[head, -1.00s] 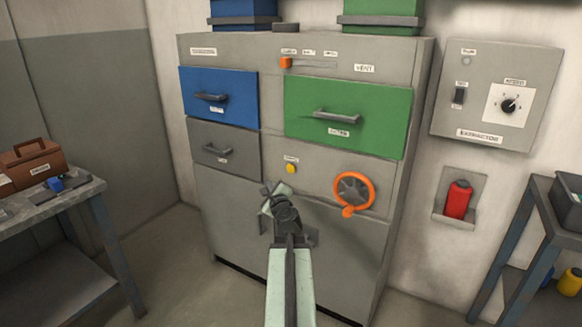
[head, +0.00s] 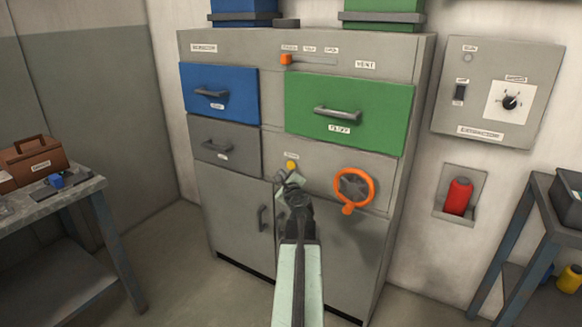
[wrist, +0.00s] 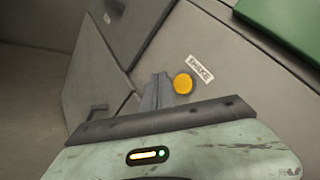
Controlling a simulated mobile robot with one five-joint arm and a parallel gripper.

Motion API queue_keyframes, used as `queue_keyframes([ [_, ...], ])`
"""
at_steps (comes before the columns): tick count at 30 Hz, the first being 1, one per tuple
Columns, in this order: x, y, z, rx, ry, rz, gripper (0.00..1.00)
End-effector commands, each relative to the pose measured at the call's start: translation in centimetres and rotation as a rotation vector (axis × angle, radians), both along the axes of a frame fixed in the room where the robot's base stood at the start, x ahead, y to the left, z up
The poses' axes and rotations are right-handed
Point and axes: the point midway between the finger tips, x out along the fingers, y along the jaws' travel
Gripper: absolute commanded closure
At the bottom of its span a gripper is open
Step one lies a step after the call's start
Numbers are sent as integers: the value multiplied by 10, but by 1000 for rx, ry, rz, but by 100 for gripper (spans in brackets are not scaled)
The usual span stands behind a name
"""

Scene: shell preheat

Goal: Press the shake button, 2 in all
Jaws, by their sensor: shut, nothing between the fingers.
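The shake button is a round yellow knob (head: 291,164) on the grey front panel of the cabinet, under a small label. It also shows in the wrist view (wrist: 183,84), beside the label reading SHAKE (wrist: 201,67). My gripper (head: 289,176) is in front of the panel, just below the button in the head view. Its fingers (wrist: 158,90) are together and empty. In the wrist view the tips are just left of the button. I cannot tell whether they touch the button or the panel.
An orange handwheel (head: 354,188) sticks out right of the button. The blue drawer (head: 219,92), grey drawer (head: 217,143) and green drawer (head: 347,116) have protruding handles. A workbench (head: 88,194) stands left and a shelf table (head: 540,215) right.

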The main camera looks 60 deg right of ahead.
Motion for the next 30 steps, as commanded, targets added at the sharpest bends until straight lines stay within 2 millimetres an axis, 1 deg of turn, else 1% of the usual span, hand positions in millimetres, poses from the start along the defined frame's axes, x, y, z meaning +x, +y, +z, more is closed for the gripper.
queue_keyframes([
  [1,0,-11,0,0,0,-1,100],
  [3,0,-21,0,0,-1,-3,100],
  [6,0,-31,0,1,-1,-1,100],
  [8,-1,-34,0,1,-1,-1,100],
  [30,-1,-35,0,0,0,-1,100],
])
